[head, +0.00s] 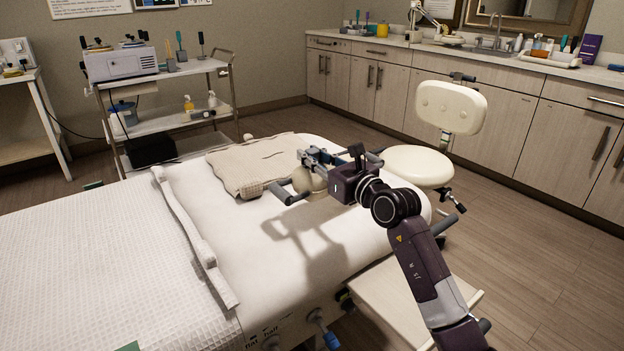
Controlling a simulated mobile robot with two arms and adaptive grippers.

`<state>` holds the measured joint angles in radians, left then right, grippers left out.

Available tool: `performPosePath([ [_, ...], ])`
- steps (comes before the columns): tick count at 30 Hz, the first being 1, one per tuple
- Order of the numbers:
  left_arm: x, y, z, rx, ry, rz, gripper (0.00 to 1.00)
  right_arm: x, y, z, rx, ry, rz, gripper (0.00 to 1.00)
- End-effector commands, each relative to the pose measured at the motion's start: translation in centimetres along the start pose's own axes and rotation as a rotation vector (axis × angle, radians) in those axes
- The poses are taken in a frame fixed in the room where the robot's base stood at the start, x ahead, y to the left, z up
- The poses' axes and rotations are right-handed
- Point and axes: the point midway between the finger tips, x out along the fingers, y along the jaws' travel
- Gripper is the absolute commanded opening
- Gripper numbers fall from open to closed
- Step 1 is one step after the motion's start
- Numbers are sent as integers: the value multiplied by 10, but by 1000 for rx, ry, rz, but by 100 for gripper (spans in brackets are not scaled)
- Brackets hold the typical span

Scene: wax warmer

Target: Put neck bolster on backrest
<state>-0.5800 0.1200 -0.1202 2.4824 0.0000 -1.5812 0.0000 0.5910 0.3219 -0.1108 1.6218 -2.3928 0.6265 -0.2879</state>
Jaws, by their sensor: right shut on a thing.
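My right gripper (298,177) is over the far half of the treatment bed, with its arm coming in from the lower right. It is shut on a cream, rounded thing that looks like the neck bolster (308,182), partly hidden by the fingers and wrist. The backrest (270,240) is the bed's raised-looking end under a smooth white cover. The gripper's shadow falls on this cover below and apart from it, so the bolster appears held above the surface. My left gripper is not in view.
A beige folded cushion or towel (245,168) lies on the bed, left of the gripper. A long pale strip (195,235) crosses the bed. A cream stool (418,165) stands beyond the bed's right end. A trolley (160,110) stands behind. The near white cover is clear.

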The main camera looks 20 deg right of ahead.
Motion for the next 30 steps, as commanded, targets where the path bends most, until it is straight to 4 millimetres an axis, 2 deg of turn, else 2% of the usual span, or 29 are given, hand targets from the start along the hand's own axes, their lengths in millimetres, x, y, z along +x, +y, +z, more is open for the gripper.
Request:
performPosePath([
  [6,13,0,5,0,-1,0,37,0,0,-39,0,1,-1,0],
  [9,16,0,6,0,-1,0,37,0,0,-50,0,-2,-1,0],
  [23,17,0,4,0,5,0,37,0,0,-55,-1,-3,-1,0],
  [24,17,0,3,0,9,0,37,0,0,-58,1,3,0,21],
  [28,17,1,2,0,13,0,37,0,0,-58,1,3,0,36],
  [30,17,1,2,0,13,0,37,0,0,-57,1,3,0,38],
])
